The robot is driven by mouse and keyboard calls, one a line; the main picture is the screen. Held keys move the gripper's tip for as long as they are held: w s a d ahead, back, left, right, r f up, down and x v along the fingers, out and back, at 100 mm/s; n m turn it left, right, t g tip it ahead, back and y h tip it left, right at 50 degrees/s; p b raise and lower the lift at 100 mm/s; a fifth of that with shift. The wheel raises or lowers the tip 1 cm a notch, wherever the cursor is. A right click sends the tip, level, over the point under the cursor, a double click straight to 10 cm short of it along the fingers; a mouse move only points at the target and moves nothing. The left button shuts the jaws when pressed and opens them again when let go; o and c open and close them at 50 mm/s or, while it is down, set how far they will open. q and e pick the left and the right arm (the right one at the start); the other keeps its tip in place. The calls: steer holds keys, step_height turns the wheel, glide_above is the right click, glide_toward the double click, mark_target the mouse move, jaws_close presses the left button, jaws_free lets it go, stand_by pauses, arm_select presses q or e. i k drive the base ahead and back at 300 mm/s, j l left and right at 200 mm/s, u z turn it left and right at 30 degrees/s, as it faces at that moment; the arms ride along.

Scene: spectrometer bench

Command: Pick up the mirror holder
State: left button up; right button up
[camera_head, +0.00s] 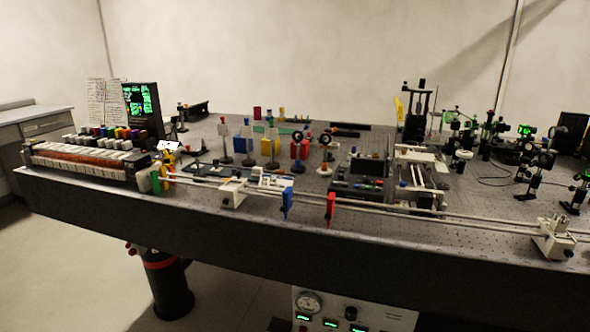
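Several dark optic mounts on posts stand on the right part of the bench. One round-headed mount (535,178) is near the right end, and another mount (577,193) is at the right edge of the picture. A further dark round mount (325,139) stands near the middle. I cannot tell which of these is the mirror holder. Neither of my grippers shows in this view.
The bench (270,234) is a long, dark, perforated table. A long rail (380,217) with white carriages runs along its front edge. A rack of white blocks (85,165) sits at the left. A black device (362,170) stands mid-bench. Cables lie at the right.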

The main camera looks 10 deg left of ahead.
mark_target(93, 142)
steer(key=i+j, duration=0.15)
steer(key=j, duration=0.25)
steer(key=i+j+u, duration=0.15)
steer(key=j, duration=0.3)
steer(key=i+j, duration=0.2)
steer(key=j, duration=0.2)
steer(key=i+j+u, duration=0.1)
steer(key=j, duration=0.25)
steer(key=i+j, duration=0.3)
steer(key=k+j+u, duration=0.05)
steer(key=j, duration=0.05)
